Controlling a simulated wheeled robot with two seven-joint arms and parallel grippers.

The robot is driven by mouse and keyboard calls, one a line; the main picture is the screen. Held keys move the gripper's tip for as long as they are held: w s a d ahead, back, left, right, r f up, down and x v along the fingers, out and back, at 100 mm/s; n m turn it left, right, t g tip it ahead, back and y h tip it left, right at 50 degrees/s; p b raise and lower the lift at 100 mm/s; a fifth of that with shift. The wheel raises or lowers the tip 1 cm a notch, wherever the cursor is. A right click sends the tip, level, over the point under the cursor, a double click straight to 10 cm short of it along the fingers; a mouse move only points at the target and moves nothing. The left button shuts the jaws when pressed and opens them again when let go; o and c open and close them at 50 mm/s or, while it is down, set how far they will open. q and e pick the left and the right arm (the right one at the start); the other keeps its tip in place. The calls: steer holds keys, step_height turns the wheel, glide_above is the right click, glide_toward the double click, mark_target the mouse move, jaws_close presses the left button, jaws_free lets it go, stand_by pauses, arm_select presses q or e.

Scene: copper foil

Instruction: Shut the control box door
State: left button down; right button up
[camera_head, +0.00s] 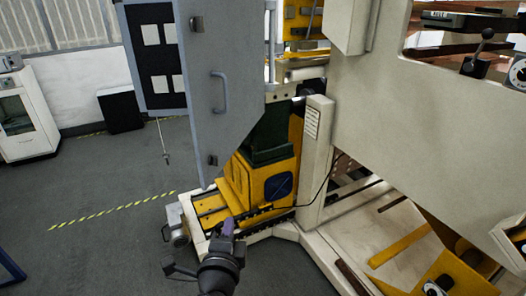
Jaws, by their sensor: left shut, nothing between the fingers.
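The control box door (205,120) is a tall grey-blue panel in the upper middle of the head view. It carries a bar handle (219,92) and small dark fittings near its edge. Its top is cut off by the frame. A grey-framed part with black panels and white labels (150,35) adjoins it on the left; I cannot tell how far the door stands open. My left gripper (228,228) is shut and empty, low in the view, below the door's bottom corner and apart from the handle in the picture. My right gripper is not in view.
A yellow machine unit (265,180) stands behind the door. A large cream machine housing (420,120) fills the right side, with a cream post (316,150) beside the unit. Grey floor (110,215) with a yellow-black stripe is clear at left. A white cabinet (25,115) stands at far left.

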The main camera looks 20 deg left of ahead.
arm_select(q)
steer(key=w+a+r+t+p, duration=0.1)
steer(key=w+a+r, duration=0.2)
steer(key=w+a, duration=0.3)
steer(key=x, duration=0.3)
steer(key=shift+p, duration=0.35)
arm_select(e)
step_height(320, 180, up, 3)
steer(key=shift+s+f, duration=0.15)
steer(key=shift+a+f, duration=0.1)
